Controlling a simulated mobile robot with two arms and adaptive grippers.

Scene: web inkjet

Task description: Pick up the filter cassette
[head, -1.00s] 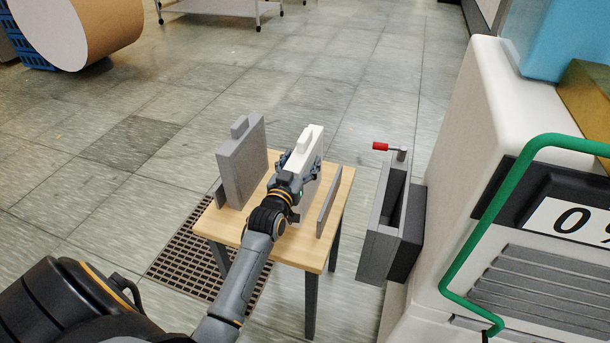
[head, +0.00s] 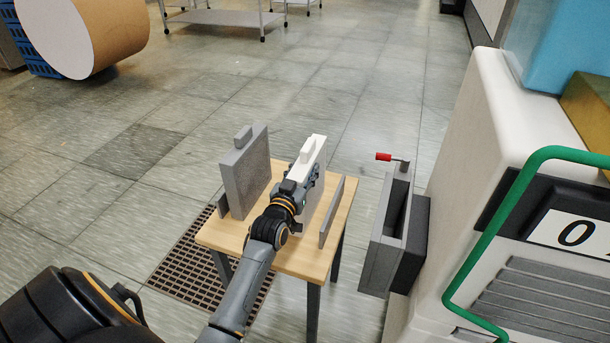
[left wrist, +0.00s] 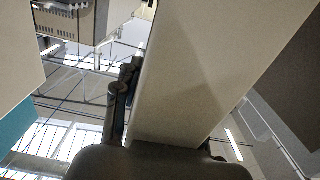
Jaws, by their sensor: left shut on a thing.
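A white filter cassette (head: 313,160), a flat slab with a block-like handle on top, stands upright on a small wooden table (head: 281,255). My left gripper (head: 305,188) is shut on it from the near side. In the left wrist view the pale slab (left wrist: 190,70) fills the space between the fingers. Its lower part is partly hidden behind the gripper, so I cannot tell whether it touches the tabletop. A similar grey cassette (head: 246,178) stands upright to its left. My right gripper is not in view.
A thin grey plate (head: 332,212) stands at the table's right side. To the right, a grey open-topped slot box (head: 385,240) with a red-knobbed lever (head: 384,157) is on the white machine (head: 480,130). A green tube handle (head: 484,235) sticks out nearby. A floor grate (head: 190,262) lies left.

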